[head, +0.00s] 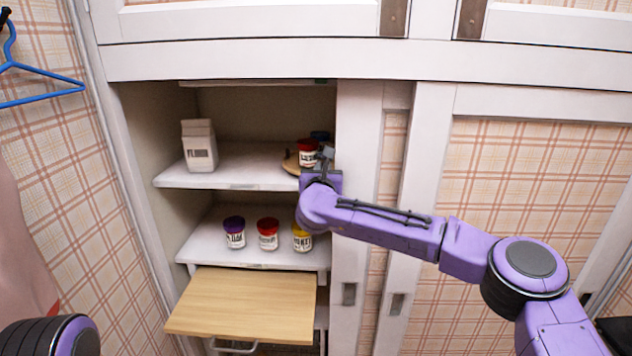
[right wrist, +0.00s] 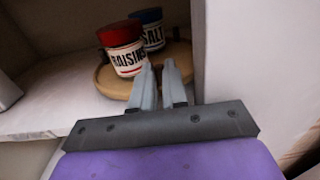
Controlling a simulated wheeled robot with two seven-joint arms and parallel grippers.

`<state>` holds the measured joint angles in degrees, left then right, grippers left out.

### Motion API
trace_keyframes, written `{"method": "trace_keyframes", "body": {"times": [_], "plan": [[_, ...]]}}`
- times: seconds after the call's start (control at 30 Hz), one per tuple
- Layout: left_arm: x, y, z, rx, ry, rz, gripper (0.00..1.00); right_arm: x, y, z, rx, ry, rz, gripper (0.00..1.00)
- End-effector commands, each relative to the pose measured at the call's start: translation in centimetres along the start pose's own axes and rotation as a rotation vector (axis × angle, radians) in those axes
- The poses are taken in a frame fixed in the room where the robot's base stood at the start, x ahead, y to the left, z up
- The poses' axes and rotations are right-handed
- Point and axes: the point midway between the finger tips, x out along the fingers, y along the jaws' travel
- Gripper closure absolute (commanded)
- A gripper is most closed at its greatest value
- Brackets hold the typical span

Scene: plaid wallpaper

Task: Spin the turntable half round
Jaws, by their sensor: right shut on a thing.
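The turntable is a round wooden disc (head: 291,166) on the upper shelf, at its right end; it also shows in the right wrist view (right wrist: 112,80). A raisins jar with a red lid (head: 307,154) (right wrist: 122,50) stands on it. A salt jar with a blue lid (head: 320,135) (right wrist: 151,32) stands behind it. My right gripper (head: 323,155) (right wrist: 158,68) is shut on the turntable's near edge, in front of the jars. Its fingers hide part of the rim. Of my left arm only a link shows at the lower left; its gripper is out of view.
A flour carton (head: 199,146) stands on the upper shelf at left. Three jars, purple-lidded (head: 234,233), red-lidded (head: 268,234) and yellow-lidded (head: 301,238), stand on the shelf below. A wooden board (head: 243,304) juts out beneath. The white door frame (head: 353,140) is close right of the turntable.

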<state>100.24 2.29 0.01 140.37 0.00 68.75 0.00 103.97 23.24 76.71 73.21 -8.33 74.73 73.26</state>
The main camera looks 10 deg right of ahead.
Motion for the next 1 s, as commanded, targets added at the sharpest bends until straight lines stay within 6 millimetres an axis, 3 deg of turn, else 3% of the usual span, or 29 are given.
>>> {"method": "trace_keyframes", "body": {"times": [0.27,0.3,0.33,0.37,0.77,0.87,1.0], "plan": [[-0.1,0.0,0.0,0.0,0.0,0.0,0.65,0.1,-0.1,0.0,0.001,0.004,-0.004,1.0],[-0.1,0.0,-0.1,0.0,0.0,0.0,0.65,0.1,-0.1,0.0,0.001,0.004,-0.003,0.74],[-0.1,0.0,-0.1,0.0,0.0,0.0,0.65,0.1,-0.1,0.0,0.001,0.004,-0.003,0.64],[-0.1,0.0,0.0,0.0,0.0,0.0,0.65,0.1,-0.1,0.0,0.001,0.004,-0.003,0.61],[0.2,0.0,0.1,0.0,0.0,0.0,0.65,-0.3,0.0,-0.1,0.0,0.002,-0.001,0.61],[1.0,0.1,0.4,0.0,0.0,0.0,0.65,-1.6,0.1,-0.3,0.001,0.0,0.002,0.61],[2.6,0.2,1.1,0.0,0.0,0.0,0.65,-5.0,0.0,-0.4,0.001,-0.001,0.002,0.61]]}}
